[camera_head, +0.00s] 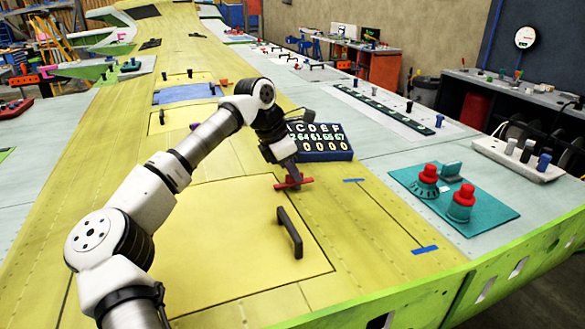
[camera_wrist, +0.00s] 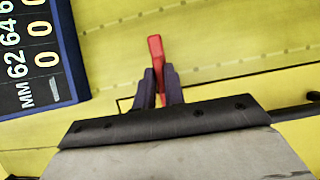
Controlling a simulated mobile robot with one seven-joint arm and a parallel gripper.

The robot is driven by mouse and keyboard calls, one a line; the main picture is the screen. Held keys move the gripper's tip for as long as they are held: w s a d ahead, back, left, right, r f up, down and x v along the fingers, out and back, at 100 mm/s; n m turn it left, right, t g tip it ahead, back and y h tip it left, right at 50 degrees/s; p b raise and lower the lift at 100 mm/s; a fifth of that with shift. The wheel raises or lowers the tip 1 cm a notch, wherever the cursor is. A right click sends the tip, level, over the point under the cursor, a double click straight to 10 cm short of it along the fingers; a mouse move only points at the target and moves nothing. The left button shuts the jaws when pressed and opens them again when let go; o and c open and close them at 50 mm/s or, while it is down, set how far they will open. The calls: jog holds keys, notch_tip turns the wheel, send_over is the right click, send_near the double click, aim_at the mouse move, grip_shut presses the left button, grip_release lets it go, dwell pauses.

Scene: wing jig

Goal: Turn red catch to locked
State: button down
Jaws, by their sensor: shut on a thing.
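The red catch (camera_head: 294,182) sits at the far edge of a yellow panel with a black handle (camera_head: 289,232). My gripper (camera_head: 291,180) reaches down onto it from above. In the wrist view my gripper (camera_wrist: 164,88) has its two dark fingers on either side of the red catch (camera_wrist: 156,50), shut on it. The catch's red end sticks out beyond the fingertips. Its lower part is hidden between the fingers. I cannot read from these views whether the catch is locked.
A dark blue number board (camera_head: 320,142) lies just beyond the catch; it also shows at the left of the wrist view (camera_wrist: 40,55). A teal plate (camera_head: 480,212) with red knobs is at the right. The yellow surface right of the catch is mostly clear.

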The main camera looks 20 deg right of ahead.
jog(key=shift+r, duration=0.1)
jog(key=c, duration=1.5)
grip_release()
jog(key=b+v, duration=0.2)
jog(key=v, duration=1.1)
jog(key=shift+a+r+b, duration=0.2)
jog(key=shift+r+b, duration=0.1)
jog(key=shift+b, duration=0.1)
